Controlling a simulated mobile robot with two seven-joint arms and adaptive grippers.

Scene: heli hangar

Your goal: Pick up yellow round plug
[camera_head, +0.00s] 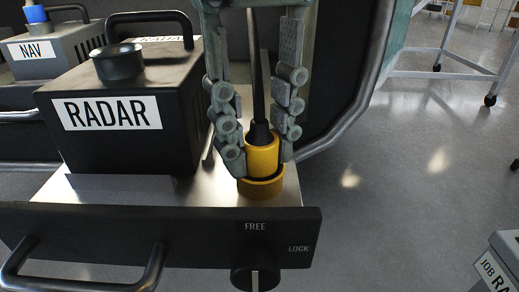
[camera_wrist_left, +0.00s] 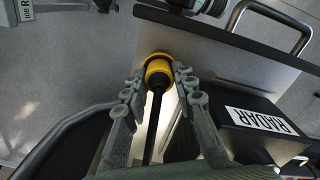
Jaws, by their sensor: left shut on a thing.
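The yellow round plug (camera_head: 262,157) has a black cable rising from its top. It stands upright at a yellow ring socket (camera_head: 262,186) on the metal shelf (camera_head: 215,190). My left gripper (camera_head: 262,150) comes down from above, with its fingers on both sides of the plug, shut on it. The plug (camera_wrist_left: 158,72) also shows in the left wrist view, between the fingertips of my left gripper (camera_wrist_left: 158,88). I cannot tell whether the plug's lower end is still inside the ring. My right gripper is not in view.
A black box labelled RADAR (camera_head: 125,115) stands left of the plug. A front panel (camera_head: 180,235) with a FREE/LOCK knob (camera_head: 255,279) and a handle (camera_head: 85,280) is in front. A NAV box (camera_head: 45,58) is far left. Open floor (camera_head: 410,180) lies to the right.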

